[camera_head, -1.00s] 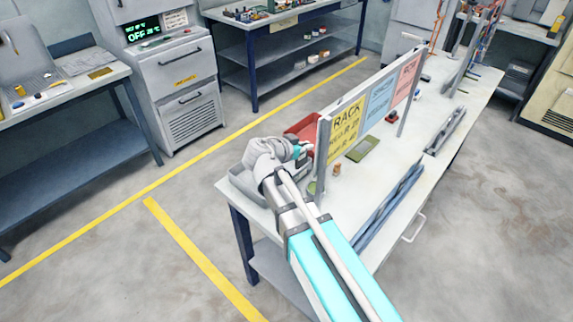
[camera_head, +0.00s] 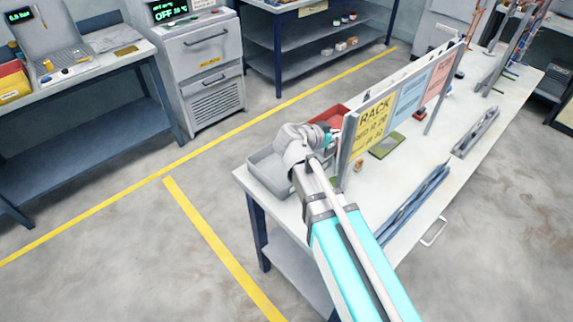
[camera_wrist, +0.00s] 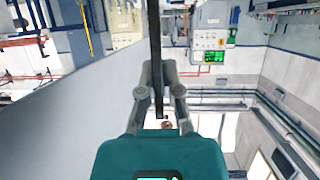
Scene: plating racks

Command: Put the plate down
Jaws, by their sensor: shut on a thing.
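The plate (camera_wrist: 155,40) shows in the wrist view as a thin dark strip seen edge-on. My gripper (camera_wrist: 160,68) is shut on it, one finger on each side. In the head view my gripper (camera_head: 330,138) is over the near-left end of the white bench (camera_head: 400,180), beside the post of the sign panels. The plate cannot be made out there, and my wrist hides part of that area.
A grey tray (camera_head: 262,172) and a red bin (camera_head: 335,115) stand by my wrist. A yellow sign panel (camera_head: 374,124) rises along the bench. A green pad (camera_head: 387,146), blue-grey rails (camera_head: 415,205) and a grey rack (camera_head: 476,132) lie on its right side.

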